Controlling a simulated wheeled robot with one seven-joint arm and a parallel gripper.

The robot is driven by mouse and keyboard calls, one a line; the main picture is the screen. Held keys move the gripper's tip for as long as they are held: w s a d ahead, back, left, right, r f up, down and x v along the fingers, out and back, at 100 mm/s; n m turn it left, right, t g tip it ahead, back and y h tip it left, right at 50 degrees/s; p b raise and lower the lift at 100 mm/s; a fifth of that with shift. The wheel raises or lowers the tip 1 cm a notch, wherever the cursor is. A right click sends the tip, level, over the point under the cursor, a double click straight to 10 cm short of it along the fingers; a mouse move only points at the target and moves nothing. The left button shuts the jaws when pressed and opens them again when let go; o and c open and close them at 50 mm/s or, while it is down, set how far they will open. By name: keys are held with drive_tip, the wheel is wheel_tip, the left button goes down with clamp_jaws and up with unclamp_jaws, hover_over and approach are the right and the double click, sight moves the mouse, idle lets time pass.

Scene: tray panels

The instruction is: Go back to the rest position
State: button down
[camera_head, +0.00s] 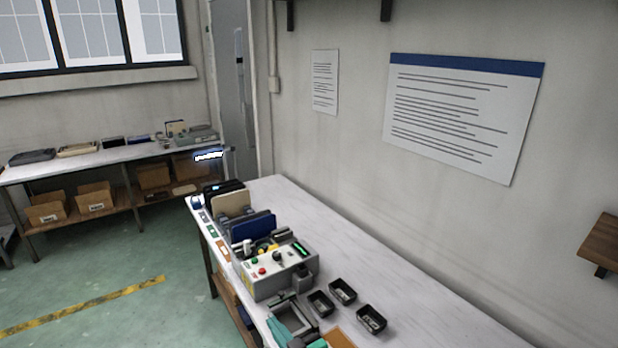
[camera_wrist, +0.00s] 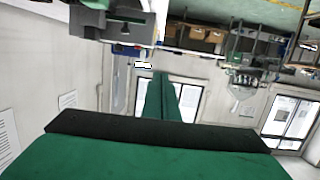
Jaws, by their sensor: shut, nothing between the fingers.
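My gripper (camera_wrist: 160,80) shows in the wrist view. Its two green fingers are together with nothing between them, pointing into open air toward the far wall and windows. The dark crossbar and green body of the gripper fill the lower part of that view. The wrist view is upside down, with the workbench at its top left, clear of the fingers. In the head view I cannot clearly make out my gripper. Small teal pieces at the bottom edge are cut off, and I cannot tell what they belong to.
A white workbench (camera_head: 370,255) runs along the right wall. It holds a grey control box (camera_head: 262,285) with buttons, upright panels (camera_head: 252,228) in a rack, and small black trays (camera_head: 342,291). A second bench (camera_head: 100,160) stands at the back left. Green floor between them is clear.

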drive_tip(key=s+d+f+m+t+h, duration=0.1)
drive_tip(key=s+d+f+m+h, duration=0.2)
drive_tip(key=s+f, duration=0.6)
drive_tip(key=s+d+f+m+h, duration=0.35)
drive_tip(key=s+f, duration=0.35)
drive_tip(key=s, duration=0.5)
drive_tip(key=s+d+r+h, duration=0.1)
drive_tip(key=s+r, duration=0.2)
drive_tip(key=s, duration=0.8)
drive_tip(key=s+r+t+h, duration=0.1)
drive_tip(key=s+r, duration=0.2)
drive_tip(key=s, duration=0.9)
drive_tip(key=shift+s+d+r, duration=0.25)
drive_tip(key=shift+d, duration=0.1)
